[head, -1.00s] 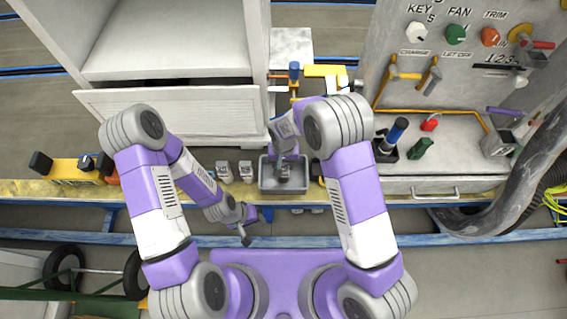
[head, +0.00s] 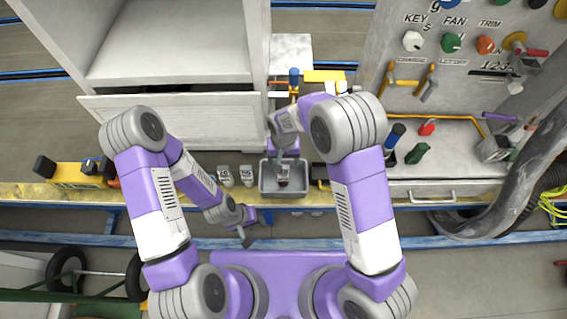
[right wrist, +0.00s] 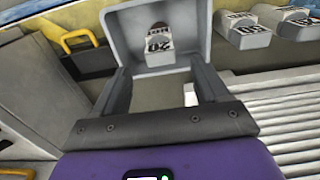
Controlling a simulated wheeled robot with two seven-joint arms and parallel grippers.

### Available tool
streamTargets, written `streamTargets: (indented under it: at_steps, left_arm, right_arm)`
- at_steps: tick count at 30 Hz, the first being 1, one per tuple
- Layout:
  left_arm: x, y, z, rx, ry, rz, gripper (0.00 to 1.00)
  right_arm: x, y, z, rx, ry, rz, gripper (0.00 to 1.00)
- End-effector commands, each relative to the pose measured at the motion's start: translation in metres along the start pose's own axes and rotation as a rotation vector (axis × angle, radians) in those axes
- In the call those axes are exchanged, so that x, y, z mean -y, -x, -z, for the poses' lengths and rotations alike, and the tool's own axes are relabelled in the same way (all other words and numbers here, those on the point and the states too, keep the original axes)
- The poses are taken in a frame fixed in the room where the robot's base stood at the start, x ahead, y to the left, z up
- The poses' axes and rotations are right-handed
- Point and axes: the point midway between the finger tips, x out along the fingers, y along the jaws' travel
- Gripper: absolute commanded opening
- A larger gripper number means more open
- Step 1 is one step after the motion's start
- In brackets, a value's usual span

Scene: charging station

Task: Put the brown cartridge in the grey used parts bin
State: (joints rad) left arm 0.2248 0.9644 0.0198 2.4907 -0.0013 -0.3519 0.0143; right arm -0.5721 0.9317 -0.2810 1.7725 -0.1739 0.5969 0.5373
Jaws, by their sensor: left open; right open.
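The grey bin (head: 264,186) stands on the bench's front edge, left of the control panel. A cartridge (head: 284,181) with a white label rests inside it; its brown colour is hard to make out. My right gripper (head: 282,163) is open at the bin's cabinet-side edge. Its fingers (right wrist: 163,75) are apart with nothing gripped, clear of the cartridge. My left gripper (head: 247,226) is low in front of the bench, open and empty.
Several pale labelled cartridges (head: 246,175) stand left of the bin. The white cabinet (head: 180,115) is behind. The control panel (head: 470,75) with knobs and a thick grey hose (head: 510,180) are at the right. A yellow box (head: 75,175) sits at the left.

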Motion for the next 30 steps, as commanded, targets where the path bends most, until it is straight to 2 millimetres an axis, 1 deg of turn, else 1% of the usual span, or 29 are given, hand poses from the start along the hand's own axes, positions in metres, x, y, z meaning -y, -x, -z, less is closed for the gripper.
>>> streamTargets:
  at_steps: [1, 6, 10, 13, 15, 17, 19, 20, 22, 23, 24, 26, 27, 30]
  left_arm:
    - [-0.003, 0.006, 0.0, 0.0, 0.0, 0.0, 0.43]
    - [-0.005, 0.015, -0.001, 0.0, 0.0, 0.0, 0.43]
    - [-0.006, 0.017, -0.001, 0.0, 0.0, 0.0, 0.43]
    - [-0.007, 0.018, -0.001, 0.0, 0.0, 0.0, 0.43]
    - [-0.007, 0.018, -0.001, 0.0, 0.0, 0.0, 0.43]
    - [-0.007, 0.018, -0.001, 0.0, 0.0, 0.0, 0.43]
    - [-0.006, 0.018, -0.001, 0.0, 0.0, 0.0, 0.43]
    - [-0.006, 0.018, -0.001, 0.0, 0.0, 0.0, 0.43]
    - [-0.006, 0.018, -0.001, 0.0, 0.0, 0.0, 0.43]
    - [-0.006, 0.018, -0.001, 0.0, 0.0, 0.0, 0.43]
    - [-0.006, 0.018, -0.001, 0.0, 0.0, 0.0, 0.43]
    - [-0.006, 0.018, -0.001, 0.0, 0.0, 0.0, 0.43]
    - [-0.007, 0.018, -0.001, 0.0, 0.0, 0.0, 0.43]
    - [-0.007, 0.018, -0.001, 0.0, 0.0, 0.0, 0.43]
  right_arm:
    - [0.0, 0.016, 0.0, -0.002, 0.0, 0.001, 0.74]
    - [0.0, 0.044, 0.0, -0.001, 0.0, 0.001, 0.74]
    - [0.0, 0.056, 0.0, 0.0, 0.0, 0.0, 0.74]
    - [0.0, 0.06, 0.0, 0.0, 0.0, -0.001, 0.74]
    - [-0.001, 0.059, -0.001, 0.003, -0.001, 0.001, 0.74]
    - [-0.006, 0.051, -0.004, 0.012, -0.004, 0.009, 0.74]
    - [-0.017, 0.033, -0.011, 0.028, -0.012, 0.034, 0.74]
    - [-0.022, 0.023, -0.016, 0.037, -0.016, 0.05, 0.74]
    - [-0.039, -0.006, -0.034, 0.058, -0.035, 0.101, 0.74]
    - [-0.046, -0.019, -0.043, 0.065, -0.045, 0.125, 0.74]
    - [-0.055, -0.035, -0.058, 0.074, -0.059, 0.16, 0.74]
    - [-0.067, -0.056, -0.081, 0.076, -0.085, 0.21, 0.74]
    - [-0.073, -0.066, -0.096, 0.074, -0.104, 0.241, 0.74]
    - [-0.085, -0.083, -0.131, 0.057, -0.152, 0.3, 0.74]
